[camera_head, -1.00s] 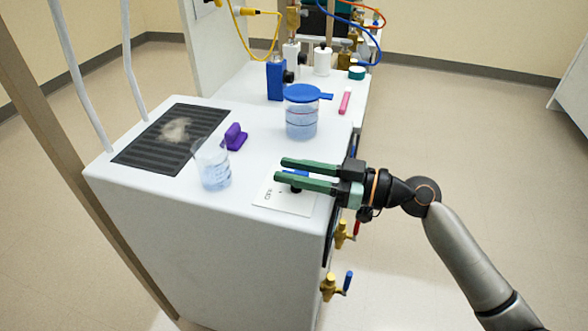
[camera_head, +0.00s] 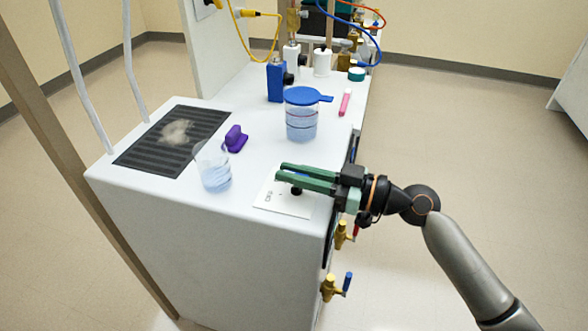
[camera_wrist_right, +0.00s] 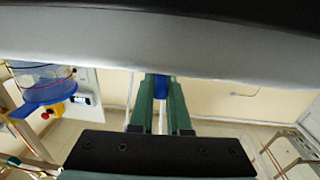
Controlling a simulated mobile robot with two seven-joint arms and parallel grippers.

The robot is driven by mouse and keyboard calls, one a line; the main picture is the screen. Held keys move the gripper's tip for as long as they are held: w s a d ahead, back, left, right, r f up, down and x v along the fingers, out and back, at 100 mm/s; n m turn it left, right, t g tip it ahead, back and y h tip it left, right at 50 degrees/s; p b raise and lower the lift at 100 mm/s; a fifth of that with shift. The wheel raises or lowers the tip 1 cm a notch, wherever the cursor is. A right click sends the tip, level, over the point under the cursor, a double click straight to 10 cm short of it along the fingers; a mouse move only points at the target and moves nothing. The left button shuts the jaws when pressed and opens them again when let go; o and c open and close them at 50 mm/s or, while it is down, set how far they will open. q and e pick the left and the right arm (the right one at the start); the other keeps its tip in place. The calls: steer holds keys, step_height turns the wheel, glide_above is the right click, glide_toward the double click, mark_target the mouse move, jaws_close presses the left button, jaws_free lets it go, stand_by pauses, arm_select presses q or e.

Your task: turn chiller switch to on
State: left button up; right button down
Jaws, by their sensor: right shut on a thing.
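The switch sits on a white label plate (camera_head: 275,203) on top of the white chiller cabinet (camera_head: 215,250), near its right edge. The switch has a blue handle, mostly hidden between the fingers, and a black base (camera_head: 297,190) that shows just below them. My right gripper (camera_head: 280,173) has green fingers and is shut on the blue handle. In the right wrist view the blue handle (camera_wrist_right: 160,87) shows between the green fingers. The lettering on the plate is too small to read. My left gripper is not in view.
A clear beaker (camera_head: 214,170) stands left of the plate. A lidded blue container (camera_head: 301,122), a purple block (camera_head: 236,139) and a pink stick (camera_head: 345,102) are farther back. A dark grille (camera_head: 172,140) is at the left. Brass taps (camera_head: 330,288) stick out from the right side.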

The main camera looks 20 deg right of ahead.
steer(key=m+t+h+p, duration=0.1)
steer(key=p, duration=0.1)
steer(key=m+t+h+p, duration=0.1)
steer(key=t+h+p, duration=0.1)
steer(key=p, duration=0.1)
steer(key=m+t+h+p, duration=0.1)
steer(key=m+h+p, duration=0.1)
steer(key=p, duration=0.1)
steer(key=shift+r, duration=0.35)
steer(key=shift+m+t+p, duration=0.3)
steer(key=shift+t+p, duration=0.1)
steer(key=shift+p, duration=0.1)
steer(key=shift+f+m+h+p, duration=0.15)
steer(key=shift+m+h+p, duration=0.15)
steer(key=shift+h+p, duration=0.35)
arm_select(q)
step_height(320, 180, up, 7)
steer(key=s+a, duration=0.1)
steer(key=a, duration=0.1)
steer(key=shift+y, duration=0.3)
arm_select(e)
steer(key=shift+d+f+t, duration=0.1)
steer(key=shift+f+t, duration=0.1)
steer(key=shift+t, duration=0.1)
steer(key=c, duration=0.9)
jaws_free()
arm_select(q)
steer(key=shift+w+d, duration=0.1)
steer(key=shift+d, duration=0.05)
